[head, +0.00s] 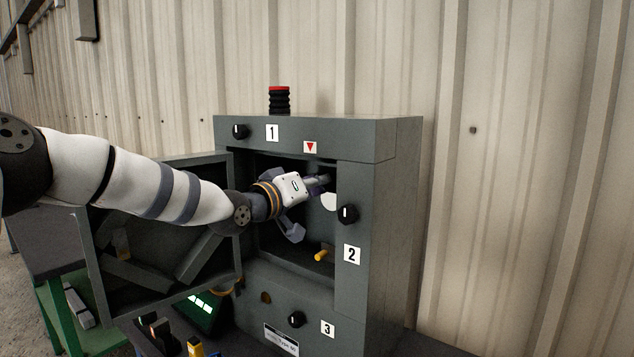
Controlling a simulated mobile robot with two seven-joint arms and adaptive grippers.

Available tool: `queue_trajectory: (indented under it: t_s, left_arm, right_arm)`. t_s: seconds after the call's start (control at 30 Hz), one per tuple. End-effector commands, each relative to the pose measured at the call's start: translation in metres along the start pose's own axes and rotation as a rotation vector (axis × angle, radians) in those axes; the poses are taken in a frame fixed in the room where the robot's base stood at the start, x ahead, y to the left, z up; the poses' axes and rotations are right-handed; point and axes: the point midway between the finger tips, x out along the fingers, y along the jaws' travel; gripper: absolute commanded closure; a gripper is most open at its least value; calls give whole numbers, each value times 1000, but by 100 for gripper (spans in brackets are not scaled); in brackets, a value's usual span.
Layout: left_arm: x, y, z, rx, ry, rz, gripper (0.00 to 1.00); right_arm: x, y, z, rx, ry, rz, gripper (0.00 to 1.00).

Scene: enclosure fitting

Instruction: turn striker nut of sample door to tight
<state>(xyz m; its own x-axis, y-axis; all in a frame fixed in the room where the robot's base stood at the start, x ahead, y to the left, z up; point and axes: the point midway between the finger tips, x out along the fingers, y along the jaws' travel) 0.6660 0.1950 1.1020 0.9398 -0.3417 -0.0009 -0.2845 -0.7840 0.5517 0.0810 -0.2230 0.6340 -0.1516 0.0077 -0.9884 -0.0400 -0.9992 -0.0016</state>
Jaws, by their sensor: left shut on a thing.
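The grey enclosure (385,230) stands against the wall with its sample door (93,265) swung open to the left. My left arm reaches past the door into the open compartment. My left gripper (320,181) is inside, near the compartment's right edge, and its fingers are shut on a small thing. That thing is mostly hidden by the fingers; by its place it looks like the striker nut. How tight it is cannot be seen. My right gripper is not in view.
A white disc (329,202) sits just below the fingers and a yellow peg (321,255) lower in the compartment. Black knobs are beside labels 1 (240,131), 2 (347,214) and 3 (296,319). A red-topped black stack (279,100) stands on top. A green-framed table (60,310) is at left.

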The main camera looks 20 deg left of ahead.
Motion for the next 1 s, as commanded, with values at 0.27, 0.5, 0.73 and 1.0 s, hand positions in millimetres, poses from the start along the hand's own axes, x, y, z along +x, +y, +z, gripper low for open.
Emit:
queue_trajectory:
  t_s: [0.27, 0.5, 0.73, 1.0]
  left_arm:
    - [-1, 0, -1, 251, 1, -2, 100]
    - [0, 0, -1, 428, 1, -1, 100]
    - [0, -1, 0, 538, 0, -2, 100]
    - [0, 0, -1, 594, 2, -2, 100]
  right_arm:
    - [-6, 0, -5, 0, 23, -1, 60]
    - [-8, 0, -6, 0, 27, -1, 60]
    - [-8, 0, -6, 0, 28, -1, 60]
    - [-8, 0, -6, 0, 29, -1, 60]
